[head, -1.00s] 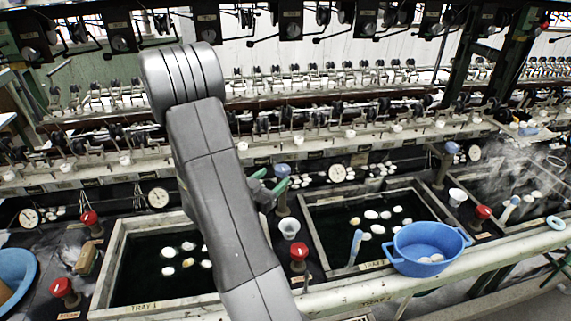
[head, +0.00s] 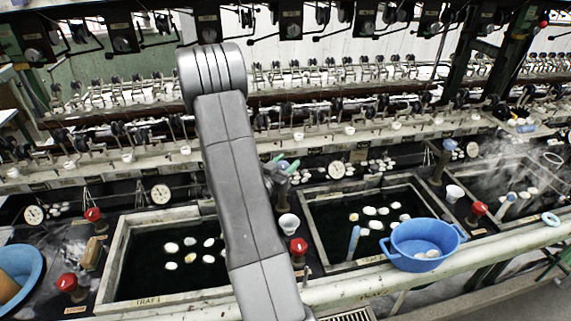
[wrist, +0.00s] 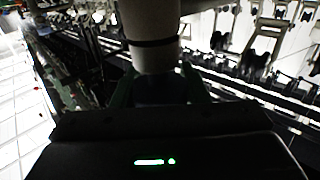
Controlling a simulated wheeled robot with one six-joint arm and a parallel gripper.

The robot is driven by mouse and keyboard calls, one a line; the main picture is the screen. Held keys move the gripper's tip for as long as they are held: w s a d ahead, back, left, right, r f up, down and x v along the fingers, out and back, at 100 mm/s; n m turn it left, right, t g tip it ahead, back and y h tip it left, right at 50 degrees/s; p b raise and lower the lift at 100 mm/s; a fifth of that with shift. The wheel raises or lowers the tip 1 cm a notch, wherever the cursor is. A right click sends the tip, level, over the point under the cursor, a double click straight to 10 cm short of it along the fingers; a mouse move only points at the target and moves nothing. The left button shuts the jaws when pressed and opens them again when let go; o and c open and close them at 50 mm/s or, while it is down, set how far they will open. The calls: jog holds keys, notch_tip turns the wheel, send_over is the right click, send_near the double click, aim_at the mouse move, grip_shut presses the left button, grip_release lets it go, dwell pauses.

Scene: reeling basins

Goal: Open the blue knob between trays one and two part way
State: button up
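Tray one (head: 104,262), a wooden-rimmed basin of dark water with white cocoons, stands left of my arm. Tray two (head: 310,222) is to the right. In the dark wrist view, the fingers (wrist: 160,92) lie on either side of a dark bluish part below a pale banded cylinder (wrist: 152,30). Contact and grip are unclear.
A red knob (head: 298,246) and a white cup (head: 289,223) stand close below my gripper. A blue basin (head: 423,240) sits on tray two's front right corner. A dial gauge (head: 337,169) is to the right, and the reeling machinery runs behind.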

jog(key=shift+c, duration=1)
jog(key=shift+f+n+y+b, duration=0.15)
jog(key=shift+n+y+b, duration=0.2)
jog(key=shift+b, duration=0.35)
jog(key=n+t+y+b, duration=0.1)
jog(key=b, duration=0.1)
jog(key=n+t+y+b, duration=0.1)
jog(key=y+b, duration=0.1)
jog(key=shift+a+f+y+b, duration=0.15)
jog(key=shift+f+y+b, duration=0.1)
jog(key=shift+b, duration=0.15)
jog(key=n+y+b, duration=0.1)
jog(key=y+b, duration=0.1)
jog(key=n+y+b, duration=0.1)
jog(key=y+b, duration=0.1)
jog(key=b, duration=0.1)
jog(key=n+t+y+b, duration=0.1)
jog(key=n+b, duration=0.1)
jog(key=b, duration=0.1)
jog(key=shift+w+a+r+y, duration=0.1)
jog(key=shift+a+r+y, duration=0.05)
jog(key=shift+a+y, duration=0.2)
jog(key=shift+n+y+b, duration=0.25)
jog(key=shift+y+b, duration=0.1)
jog(key=shift+b, duration=0.2)
jog(key=shift+a+r+n+y+b, duration=0.1)
jog(key=shift+r+n+y+b, duration=0.25)
jog(key=shift+y+b, duration=0.3)
jog(key=o, duration=1)
jog(key=shift+c, duration=0.2)
